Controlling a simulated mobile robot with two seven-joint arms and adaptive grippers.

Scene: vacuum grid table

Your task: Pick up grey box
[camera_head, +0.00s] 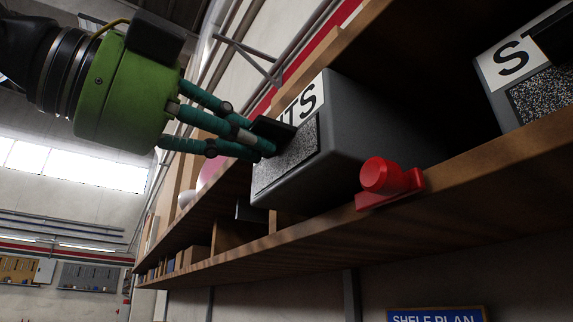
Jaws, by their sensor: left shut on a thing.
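The grey box (352,138) sits tilted in view on a wooden shelf, at the centre. Its front has a white label with black letters and a speckled panel. My left gripper (268,143), with a green body and teal fingers, comes in from the left and is shut on a black part at the front of the grey box. Its fingertips partly cover the label and panel. My right gripper is not in view.
A red knob-like fitting (388,180) is on the shelf edge (480,165) just right of the grey box. Another labelled grey box (500,68) is at the upper right. A blue sign (436,315) is below the shelf. Smaller items stand farther along the shelf.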

